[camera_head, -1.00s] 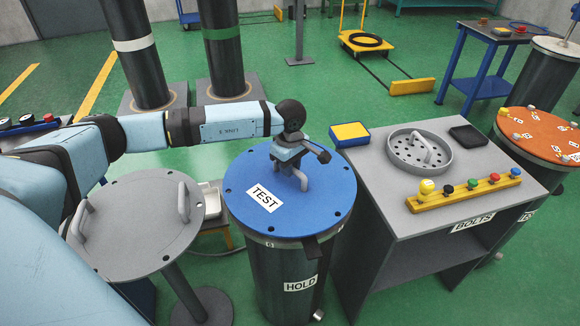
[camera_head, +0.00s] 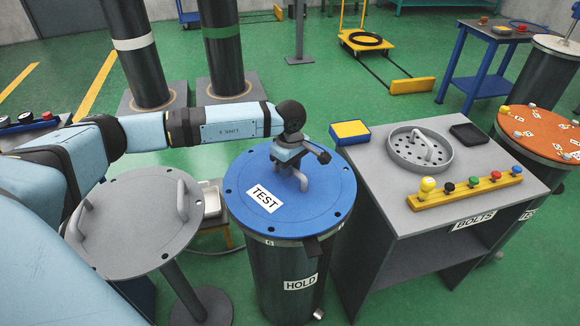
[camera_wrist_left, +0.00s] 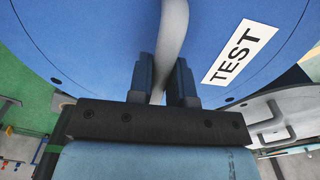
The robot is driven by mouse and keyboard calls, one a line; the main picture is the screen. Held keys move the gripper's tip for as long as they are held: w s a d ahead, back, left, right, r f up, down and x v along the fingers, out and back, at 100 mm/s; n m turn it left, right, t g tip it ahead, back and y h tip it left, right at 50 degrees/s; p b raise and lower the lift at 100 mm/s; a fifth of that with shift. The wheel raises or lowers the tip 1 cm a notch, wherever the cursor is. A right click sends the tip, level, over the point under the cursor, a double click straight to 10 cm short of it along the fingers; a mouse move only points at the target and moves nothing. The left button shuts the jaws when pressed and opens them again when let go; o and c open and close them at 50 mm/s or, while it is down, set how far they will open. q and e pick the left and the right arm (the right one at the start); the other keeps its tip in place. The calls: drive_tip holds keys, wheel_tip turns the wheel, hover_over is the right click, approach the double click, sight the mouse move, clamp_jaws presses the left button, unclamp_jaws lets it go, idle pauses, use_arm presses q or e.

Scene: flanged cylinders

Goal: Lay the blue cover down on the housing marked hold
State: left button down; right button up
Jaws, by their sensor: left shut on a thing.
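The blue cover (camera_head: 318,208) is a round disc with a TEST label and a grey loop handle. It lies flat over the top of the dark cylindrical housing (camera_head: 275,278) marked HOLD; whether it touches the rim all round I cannot tell. My left gripper (camera_head: 300,172) is shut on the cover's handle from above. In the left wrist view the two fingers (camera_wrist_left: 161,85) sit on either side of the grey handle, with the blue cover (camera_wrist_left: 100,40) behind. The right gripper is not in view.
A grey round plate with handles (camera_head: 135,235) stands on a pedestal to the left. To the right, a grey table (camera_head: 400,225) marked BOLTS holds a round holed tray (camera_head: 447,158), a yellow rack (camera_head: 465,190) of coloured knobs and a yellow-blue box (camera_head: 350,132). An orange-topped cylinder (camera_head: 540,135) stands beyond.

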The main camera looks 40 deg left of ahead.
use_arm(q)
drive_tip(key=shift+f, duration=0.25)
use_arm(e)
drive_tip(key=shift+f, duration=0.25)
use_arm(q)
drive_tip(key=c, duration=1)
unclamp_jaws()
drive_tip(key=shift+o, duration=0.2)
drive_tip(key=shift+f, duration=0.1)
drive_tip(key=shift+r+p, duration=0.85)
drive_tip(key=shift+r, duration=1.25)
drive_tip(key=shift+r+p, duration=0.75)
drive_tip(key=shift+r, duration=0.7)
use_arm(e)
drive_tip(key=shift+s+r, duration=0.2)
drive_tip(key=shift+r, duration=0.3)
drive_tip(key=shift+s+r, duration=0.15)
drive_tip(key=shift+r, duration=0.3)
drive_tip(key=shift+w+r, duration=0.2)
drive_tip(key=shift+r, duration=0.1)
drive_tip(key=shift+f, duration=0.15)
